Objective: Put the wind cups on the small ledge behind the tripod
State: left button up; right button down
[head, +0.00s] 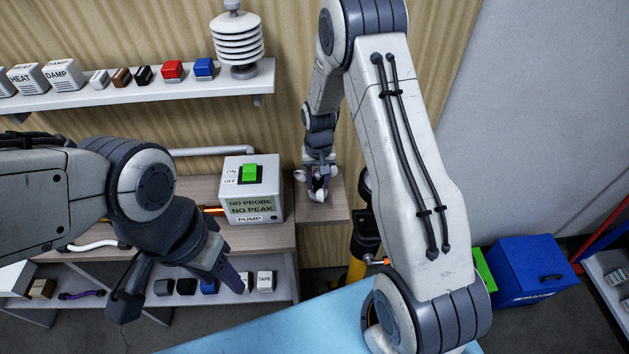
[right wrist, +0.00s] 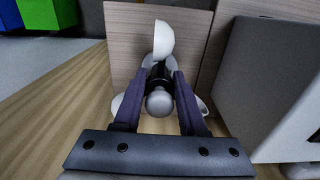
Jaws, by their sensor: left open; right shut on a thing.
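The wind cups, white rounded cups on a dark hub, show in the head view (head: 318,194) and the right wrist view (right wrist: 163,38). My right gripper (head: 319,172) is shut on their hub; its two fingers show on either side of it in the right wrist view (right wrist: 158,90). The cups are over the small wooden ledge (head: 335,212); I cannot tell whether they touch it. The tripod (head: 360,245), black and yellow, stands in front of the ledge, partly hidden by my right arm. My left gripper (head: 182,293) is open and empty at the lower left.
A grey pump box (head: 252,190) with a green switch stands just left of the ledge. A wall shelf (head: 150,95) above holds small blocks and a white louvered shield (head: 238,40). A blue box (head: 520,270) stands at right. A light blue surface (head: 290,325) lies in front.

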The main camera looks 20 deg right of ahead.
jog(key=shift+f+b, duration=0.4)
jog(key=shift+f, duration=0.2)
dwell(0.5)
jog(key=shift+c, duration=1.9)
grip_release()
jog(key=o, duration=0.4)
jog(key=shift+r, duration=0.15)
jog(key=shift+s+r+p, duration=0.1)
jog(key=shift+r+p, duration=0.6)
jog(key=shift+r, duration=0.05)
jog(key=shift+r+p, duration=2)
jog(key=shift+r, duration=0.65)
